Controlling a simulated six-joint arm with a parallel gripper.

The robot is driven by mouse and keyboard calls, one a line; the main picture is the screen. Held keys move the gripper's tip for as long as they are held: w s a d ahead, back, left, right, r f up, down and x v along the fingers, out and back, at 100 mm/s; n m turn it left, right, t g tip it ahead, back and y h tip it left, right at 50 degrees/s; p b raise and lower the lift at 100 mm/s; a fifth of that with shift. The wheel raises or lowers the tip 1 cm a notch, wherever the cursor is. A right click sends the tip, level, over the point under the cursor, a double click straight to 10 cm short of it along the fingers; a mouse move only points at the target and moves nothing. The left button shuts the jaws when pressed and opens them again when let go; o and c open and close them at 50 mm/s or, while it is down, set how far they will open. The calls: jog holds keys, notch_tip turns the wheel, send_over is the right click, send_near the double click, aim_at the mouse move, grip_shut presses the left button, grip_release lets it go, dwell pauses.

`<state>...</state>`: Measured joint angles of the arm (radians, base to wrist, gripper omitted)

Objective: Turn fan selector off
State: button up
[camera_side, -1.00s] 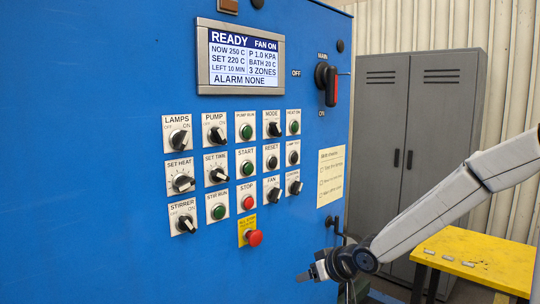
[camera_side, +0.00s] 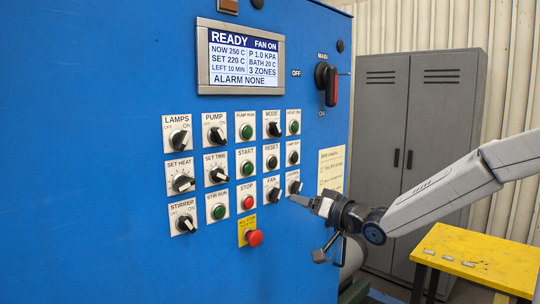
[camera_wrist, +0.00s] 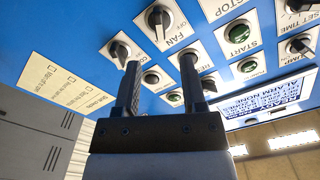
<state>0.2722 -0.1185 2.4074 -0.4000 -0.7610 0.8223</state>
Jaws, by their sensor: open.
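The fan selector (camera_side: 274,194) is a black knob on a white plate labelled FAN, in the lower part of the blue panel's button grid. The display (camera_side: 244,59) reads FAN ON. In the wrist view the fan selector (camera_wrist: 158,20) is at the top, beyond the fingertips, its handle tilted. My gripper (camera_side: 300,201) is to the right of the fan selector, just below the neighbouring selector on its right. In the wrist view my gripper (camera_wrist: 160,65) is open, with two dark fingers apart and nothing between them. The fingers appear clear of the fan knob.
A similar selector (camera_side: 293,187) sits right of the fan knob. A red emergency button (camera_side: 254,238) sticks out below. A paper note (camera_side: 331,170) hangs at right. A yellow table (camera_side: 480,258) stands behind.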

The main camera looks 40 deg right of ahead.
aim_at(280, 195)
jog(key=shift+w, duration=3.8)
grip_shut()
